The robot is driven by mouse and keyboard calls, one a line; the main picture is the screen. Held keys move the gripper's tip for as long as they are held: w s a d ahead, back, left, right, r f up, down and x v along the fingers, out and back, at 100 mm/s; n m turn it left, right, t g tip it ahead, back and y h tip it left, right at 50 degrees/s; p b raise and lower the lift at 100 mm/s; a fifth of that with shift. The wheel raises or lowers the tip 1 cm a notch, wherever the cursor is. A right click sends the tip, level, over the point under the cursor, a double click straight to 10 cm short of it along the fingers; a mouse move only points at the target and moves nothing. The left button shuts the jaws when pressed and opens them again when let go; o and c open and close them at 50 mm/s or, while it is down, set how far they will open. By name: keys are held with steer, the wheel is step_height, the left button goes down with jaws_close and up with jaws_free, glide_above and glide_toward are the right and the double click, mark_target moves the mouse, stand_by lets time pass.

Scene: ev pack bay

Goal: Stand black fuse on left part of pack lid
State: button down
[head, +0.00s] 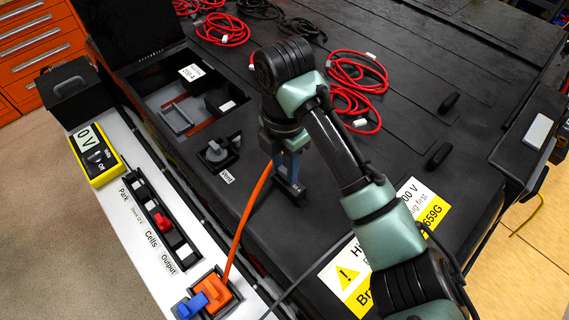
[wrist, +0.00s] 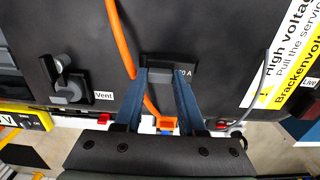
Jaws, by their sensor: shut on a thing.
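My gripper (head: 287,175) points down over the left part of the black pack lid (head: 330,170), right of the vent. It is shut on the black fuse (head: 290,194), a dark block at the fingertips. In the wrist view the fuse (wrist: 170,67) shows between the two blue-grey fingers (wrist: 162,85), with a white label partly reading "0 A". The fuse is at or just above the lid surface; I cannot tell whether it touches.
An orange cable (head: 247,215) rises close beside the gripper from the orange plug (head: 212,293). The vent lever (head: 216,152) stands left of the gripper. An open recess (head: 190,105) with grey and black parts, red cable coils (head: 358,80) and a warning label (head: 350,278) lie around.

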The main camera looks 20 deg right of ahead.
mark_target(284, 171)
steer(key=shift+f, duration=0.15)
steer(key=c, duration=0.5)
jaws_free()
step_height(284, 171, up, 12)
steer(key=p, duration=0.1)
steer(key=shift+r, duration=0.2)
